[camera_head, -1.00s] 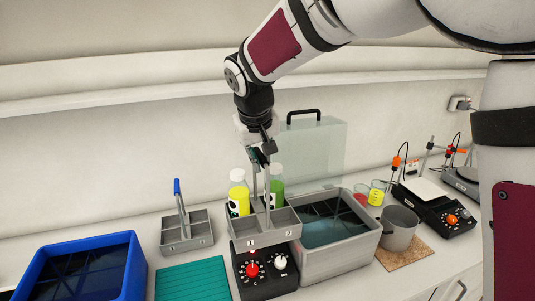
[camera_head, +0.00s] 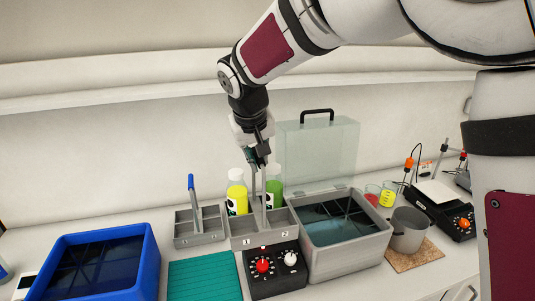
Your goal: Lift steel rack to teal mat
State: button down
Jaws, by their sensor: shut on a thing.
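My gripper (camera_head: 258,157) is shut on the upright handle of the grey steel rack (camera_head: 268,237), which carries labels 1 and 2 on its front. The rack hangs about level behind and above the black control box. A yellow bottle (camera_head: 237,198) and a green bottle (camera_head: 274,180) stand in its rear part, one on each side of the handle; their bases are hidden. The front compartments look empty. The teal mat (camera_head: 203,277) lies bare on the bench, below and left of the rack.
A grey water bath (camera_head: 347,268) with a raised clear lid stands right of the rack. The control box (camera_head: 274,281) has red and white knobs. A blue-handled rack (camera_head: 200,237) stands behind the mat. A blue tub (camera_head: 152,268) is at left; a grey pot (camera_head: 408,232) is at right.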

jog(key=s+a+p, duration=0.1)
jog(key=s+a, duration=0.1)
jog(key=a, duration=0.5)
jog(key=shift+s, duration=0.15)
dwell(0.4)
jog(key=shift+r, duration=0.1)
